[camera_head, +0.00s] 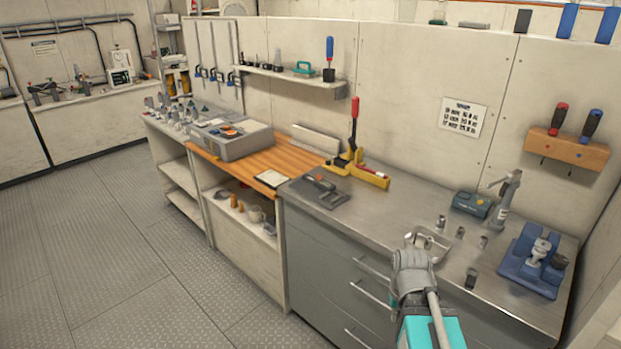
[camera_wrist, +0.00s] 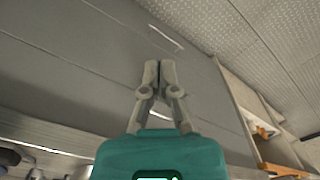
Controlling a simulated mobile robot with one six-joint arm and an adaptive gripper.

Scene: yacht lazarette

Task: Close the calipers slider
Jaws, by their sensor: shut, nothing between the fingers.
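A small dark tool (camera_head: 322,183) that looks like the calipers lies on a dark flat mat (camera_head: 334,201) at the left end of the steel worktop. It is too small to tell how far its slider is open. My gripper (camera_wrist: 152,68) is shut and empty, its grey fingers together in front of the grey drawer fronts in the wrist view. In the head view its teal body is low at the bottom right, well to the right of and nearer than the dark tool. The calipers cannot be made out in the wrist view.
On the steel worktop (camera_head: 395,205), a yellow and red tool (camera_head: 367,174) stands beside the dark mat. Drawer handles (camera_head: 374,294) project below the front edge.

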